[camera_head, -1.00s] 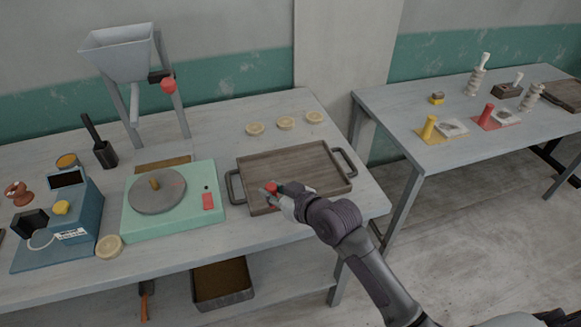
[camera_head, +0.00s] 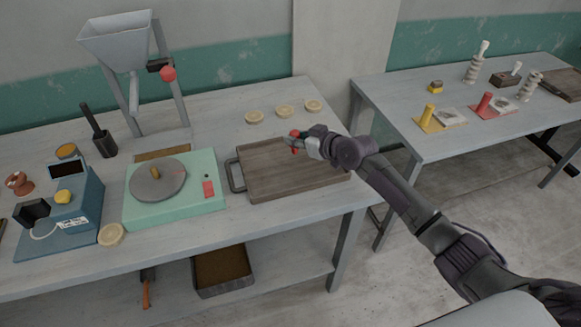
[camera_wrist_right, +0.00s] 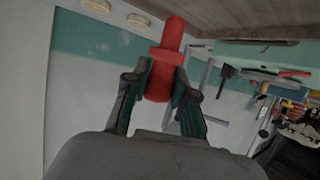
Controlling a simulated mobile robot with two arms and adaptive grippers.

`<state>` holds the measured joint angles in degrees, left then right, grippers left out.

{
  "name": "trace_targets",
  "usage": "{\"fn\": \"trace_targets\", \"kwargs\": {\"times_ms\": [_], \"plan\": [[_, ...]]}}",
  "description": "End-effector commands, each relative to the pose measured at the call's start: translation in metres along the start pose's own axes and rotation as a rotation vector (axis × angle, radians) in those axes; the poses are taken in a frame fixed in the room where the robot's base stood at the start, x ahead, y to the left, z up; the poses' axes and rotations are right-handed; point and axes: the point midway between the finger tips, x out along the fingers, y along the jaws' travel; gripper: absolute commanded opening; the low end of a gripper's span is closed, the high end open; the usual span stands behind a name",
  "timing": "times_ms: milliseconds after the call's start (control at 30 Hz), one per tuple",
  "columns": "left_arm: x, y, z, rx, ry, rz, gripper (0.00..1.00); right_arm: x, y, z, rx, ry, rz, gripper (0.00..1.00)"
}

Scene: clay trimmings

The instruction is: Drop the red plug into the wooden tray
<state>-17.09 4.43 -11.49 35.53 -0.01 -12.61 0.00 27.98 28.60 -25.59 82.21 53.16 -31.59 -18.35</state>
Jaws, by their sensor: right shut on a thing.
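The red plug (camera_wrist_right: 164,62) is between the fingers of my right gripper (camera_wrist_right: 158,88) in the right wrist view. In the head view the plug shows as a small red tip (camera_head: 295,134) at the end of my right gripper (camera_head: 298,143). That gripper is shut on the plug and is over the far part of the wooden tray. The wooden tray (camera_head: 275,180) lies on the near table with dark handles, its right handle hidden behind my arm. The height of the plug above the tray is hard to tell. My left gripper is not in view.
A green wheel unit (camera_head: 200,199) stands left of the tray, with a blue scale-like device (camera_head: 85,215) further left. Several pale discs (camera_head: 285,111) lie behind the tray. A second table (camera_head: 390,90) on the right holds yellow and red pegs.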

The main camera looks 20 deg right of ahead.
Motion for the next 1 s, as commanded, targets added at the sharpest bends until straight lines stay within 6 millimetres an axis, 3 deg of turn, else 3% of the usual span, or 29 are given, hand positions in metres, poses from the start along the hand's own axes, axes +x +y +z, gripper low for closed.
{"fn": "trace_targets", "kwargs": {"times_ms": [133,467,500,667,1000], "plan": [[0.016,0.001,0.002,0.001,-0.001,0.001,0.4,0.008,0.0,0.018,0.001,0.0,0.0,0.0],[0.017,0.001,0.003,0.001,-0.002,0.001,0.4,0.009,0.0,0.02,0.001,0.0,0.0,0.0],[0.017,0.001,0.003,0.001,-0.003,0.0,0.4,0.009,0.0,0.02,0.001,0.0,0.0,0.29],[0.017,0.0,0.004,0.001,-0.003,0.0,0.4,0.009,0.0,0.02,0.0,0.0,0.0,0.55],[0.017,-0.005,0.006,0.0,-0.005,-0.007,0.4,0.006,0.0,0.021,0.0,0.0,0.0,0.55]]}}
